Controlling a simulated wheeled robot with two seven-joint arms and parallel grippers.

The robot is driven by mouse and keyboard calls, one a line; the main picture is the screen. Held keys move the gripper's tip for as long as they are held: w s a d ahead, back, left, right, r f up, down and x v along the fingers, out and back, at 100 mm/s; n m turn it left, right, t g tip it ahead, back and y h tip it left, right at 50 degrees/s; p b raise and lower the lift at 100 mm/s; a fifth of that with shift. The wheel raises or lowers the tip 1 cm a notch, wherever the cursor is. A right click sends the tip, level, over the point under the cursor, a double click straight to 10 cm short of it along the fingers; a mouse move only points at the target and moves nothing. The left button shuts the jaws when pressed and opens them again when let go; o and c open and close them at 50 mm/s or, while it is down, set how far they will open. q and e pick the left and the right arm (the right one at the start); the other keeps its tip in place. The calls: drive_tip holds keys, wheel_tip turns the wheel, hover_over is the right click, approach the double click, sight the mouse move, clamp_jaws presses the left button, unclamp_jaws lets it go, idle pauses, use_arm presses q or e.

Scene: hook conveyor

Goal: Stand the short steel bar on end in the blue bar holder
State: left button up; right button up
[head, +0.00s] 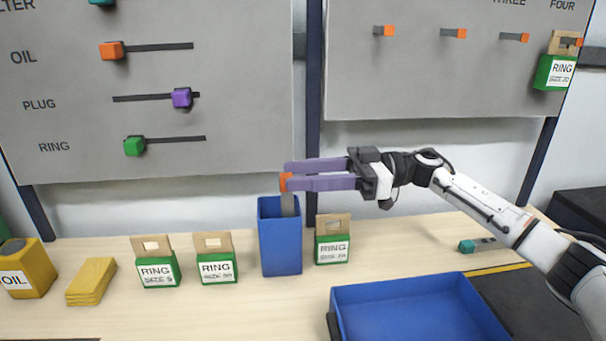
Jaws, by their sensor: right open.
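The blue bar holder (281,245) stands upright on the table at the middle. A steel bar (289,205) with an orange end (284,182) stands on end in it; its lower part is hidden inside. My right gripper (287,174) reaches in from the right, above the holder. Its purple fingers are open, with their tips at the bar's orange end; whether they touch it I cannot tell. Another steel bar with a teal end (467,246) lies on the table at the right, partly behind my right arm. My left gripper is not in view.
Green RING boxes (158,270) stand left of the holder, and another (332,245) stands close at its right. A blue tray (420,285) is at the front right. A yellow stack (91,282) and an OIL can (25,270) are at the left. Grey boards (240,90) rise behind.

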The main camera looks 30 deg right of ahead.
drive_tip(key=b+v, duration=0.1)
drive_tip(key=v, duration=0.9)
drive_tip(key=shift+b, duration=0.35)
drive_tip(key=shift+s+d, duration=0.1)
drive_tip(key=shift+d, duration=0.05)
idle(0.3)
